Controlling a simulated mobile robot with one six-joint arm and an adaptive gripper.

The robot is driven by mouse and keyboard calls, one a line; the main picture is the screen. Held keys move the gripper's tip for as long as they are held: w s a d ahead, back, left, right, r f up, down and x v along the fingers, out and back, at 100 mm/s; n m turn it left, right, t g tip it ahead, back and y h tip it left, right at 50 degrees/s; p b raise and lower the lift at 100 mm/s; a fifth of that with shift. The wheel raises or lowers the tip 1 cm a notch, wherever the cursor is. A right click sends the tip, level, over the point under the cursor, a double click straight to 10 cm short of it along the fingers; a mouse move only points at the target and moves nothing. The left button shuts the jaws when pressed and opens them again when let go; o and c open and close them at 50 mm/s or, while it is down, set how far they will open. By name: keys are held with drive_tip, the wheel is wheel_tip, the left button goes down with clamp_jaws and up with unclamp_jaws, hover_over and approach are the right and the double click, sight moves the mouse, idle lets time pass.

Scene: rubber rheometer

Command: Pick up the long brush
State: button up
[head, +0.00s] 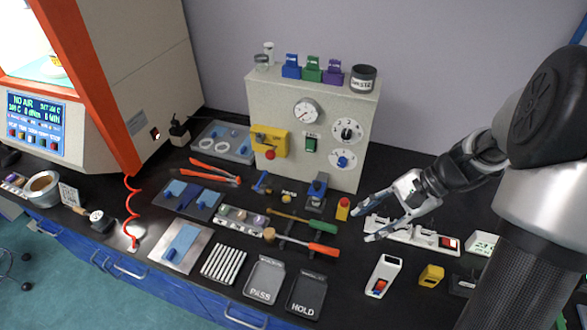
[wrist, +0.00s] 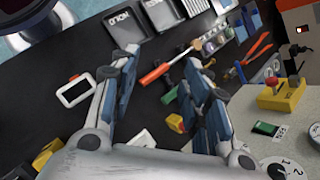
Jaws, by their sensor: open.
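Two long-handled tools lie on a dark low rest in the head view. The nearer one, likely the long brush (head: 323,250), has a red-orange handle on the right and a tan end on the left. It also shows in the wrist view (wrist: 153,75), ahead between the finger lines. My gripper (head: 362,223) is open and empty, right of both tools and above the bench. In the wrist view my gripper (wrist: 160,62) shows its two fingers wide apart.
A small yellow-and-red block (head: 343,208) stands close to my fingertips. A white device (head: 384,275) and a yellow box (head: 431,275) lie nearer the front. PASS (head: 265,280) and HOLD (head: 306,294) trays sit left of them. A panelled cabinet (head: 330,170) rises behind.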

drive_tip(key=w+d+f+m+t+y, duration=0.1)
drive_tip(key=d+f+m+y, duration=0.25)
drive_tip(key=f, duration=0.35)
drive_tip(key=m+t+y, duration=0.1)
drive_tip(key=m+t, duration=0.3)
drive_tip(key=m, duration=0.2)
approach(335, 251)
drive_tip(key=x, duration=0.2)
drive_tip(key=b+x, duration=0.1)
drive_tip(key=x, duration=0.4)
drive_tip(key=shift+w+a+b, duration=0.2)
drive_tip(key=shift+w+b, duration=0.2)
drive_tip(key=shift+w, duration=0.15)
drive_tip(key=x, duration=0.2)
drive_tip(key=s+b+x, duration=0.1)
drive_tip(key=x, duration=0.1)
drive_tip(key=shift+w+a+f, duration=0.1)
drive_tip(key=shift+a+f, duration=0.15)
drive_tip(key=shift+a, duration=0.1)
drive_tip(key=shift+w+a+f+m, duration=0.1)
drive_tip(key=shift+w+a+m, duration=0.05)
drive_tip(key=shift+a+m, duration=0.1)
clamp_jaws()
